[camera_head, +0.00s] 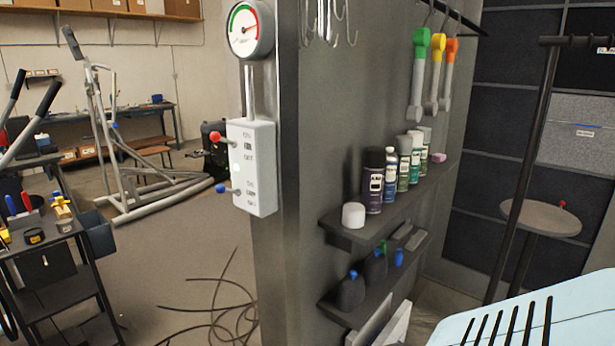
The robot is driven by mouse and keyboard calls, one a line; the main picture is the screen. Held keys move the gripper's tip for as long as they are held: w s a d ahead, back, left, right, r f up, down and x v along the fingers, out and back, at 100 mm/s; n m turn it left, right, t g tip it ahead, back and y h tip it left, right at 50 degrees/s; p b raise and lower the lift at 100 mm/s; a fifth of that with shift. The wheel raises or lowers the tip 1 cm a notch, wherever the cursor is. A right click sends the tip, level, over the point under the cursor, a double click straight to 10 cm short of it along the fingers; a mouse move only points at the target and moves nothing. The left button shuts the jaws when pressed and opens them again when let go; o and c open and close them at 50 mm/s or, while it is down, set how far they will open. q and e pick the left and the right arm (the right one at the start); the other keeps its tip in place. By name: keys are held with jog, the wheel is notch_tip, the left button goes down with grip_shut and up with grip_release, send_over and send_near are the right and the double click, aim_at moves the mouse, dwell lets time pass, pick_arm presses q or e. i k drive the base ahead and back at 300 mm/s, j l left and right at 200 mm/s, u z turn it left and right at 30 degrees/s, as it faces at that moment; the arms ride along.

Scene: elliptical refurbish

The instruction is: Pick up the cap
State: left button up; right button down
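A small white round cap (353,215) sits upright near the left front end of the upper dark shelf (385,214) on the grey wall panel. It stands a little left of a dark spray can (374,182), apart from it. Its top and front side are in clear view. Neither of my grippers is in view.
Several cans and bottles stand in a row right of the cap. A switch box (252,167) with levers is on the panel's left edge. A black pole (528,160) and a round table (541,217) are at right.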

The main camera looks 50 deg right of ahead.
aim_at(352, 213)
jog(key=z, duration=2.05)
